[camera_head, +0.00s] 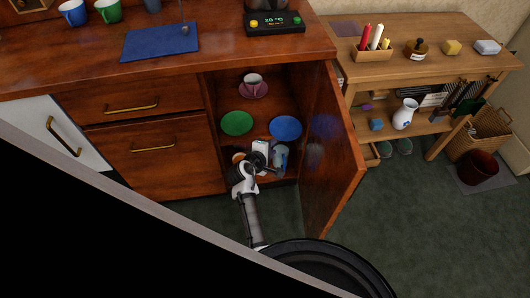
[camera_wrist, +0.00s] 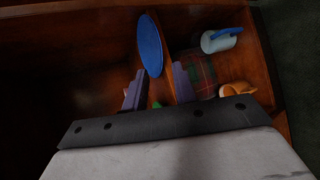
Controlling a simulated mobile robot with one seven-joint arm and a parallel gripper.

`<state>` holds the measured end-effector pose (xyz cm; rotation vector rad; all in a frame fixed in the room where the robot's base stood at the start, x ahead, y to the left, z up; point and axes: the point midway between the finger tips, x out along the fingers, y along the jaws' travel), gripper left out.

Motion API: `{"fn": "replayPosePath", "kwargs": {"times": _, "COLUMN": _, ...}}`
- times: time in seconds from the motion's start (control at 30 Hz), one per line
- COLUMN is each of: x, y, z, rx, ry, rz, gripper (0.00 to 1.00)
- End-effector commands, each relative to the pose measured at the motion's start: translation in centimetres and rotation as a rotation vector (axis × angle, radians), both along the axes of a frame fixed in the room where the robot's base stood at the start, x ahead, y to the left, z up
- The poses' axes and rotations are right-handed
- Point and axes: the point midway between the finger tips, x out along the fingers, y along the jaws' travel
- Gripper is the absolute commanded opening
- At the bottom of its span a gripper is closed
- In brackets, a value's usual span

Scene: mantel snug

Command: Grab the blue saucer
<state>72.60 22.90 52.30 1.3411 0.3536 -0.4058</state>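The blue saucer (camera_head: 285,127) lies in the open cabinet, right of the green saucer (camera_head: 237,123). In the wrist view the blue saucer (camera_wrist: 150,45) shows as a narrow blue oval beyond the fingertips. My gripper (camera_head: 272,163) is at the cabinet's lower opening, below and in front of the blue saucer. In the wrist view my gripper (camera_wrist: 158,88) has its two purple-grey fingers spread apart, with no saucer between them. A small bit of green shows low between the fingers.
The open cabinet door (camera_head: 335,140) stands close on the right. A pale blue mug (camera_wrist: 218,40), an orange cup (camera_wrist: 238,91) and a tartan cloth (camera_wrist: 203,70) are near my gripper. A cup on a purple saucer (camera_head: 254,91) stands farther back.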

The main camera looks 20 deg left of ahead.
Motion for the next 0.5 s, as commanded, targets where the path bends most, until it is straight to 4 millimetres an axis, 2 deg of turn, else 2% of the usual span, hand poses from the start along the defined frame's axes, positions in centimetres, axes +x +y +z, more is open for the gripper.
{"fn": "replayPosePath", "kwargs": {"times": 0.03, "x": -1.1, "y": 0.1, "z": 0.5, "rx": 0.000, "ry": -0.001, "rz": 0.002, "gripper": 0.28}}
{"fn": "replayPosePath", "kwargs": {"times": 0.2, "x": -3.6, "y": 0.3, "z": 1.9, "rx": 0.000, "ry": -0.001, "rz": 0.002, "gripper": 0.28}}
{"fn": "replayPosePath", "kwargs": {"times": 0.33, "x": -4.7, "y": 0.4, "z": 2.5, "rx": -0.001, "ry": 0.000, "rz": 0.000, "gripper": 0.28}}
{"fn": "replayPosePath", "kwargs": {"times": 0.5, "x": -5.1, "y": 0.5, "z": 2.7, "rx": -0.001, "ry": 0.000, "rz": 0.000, "gripper": 0.28}}
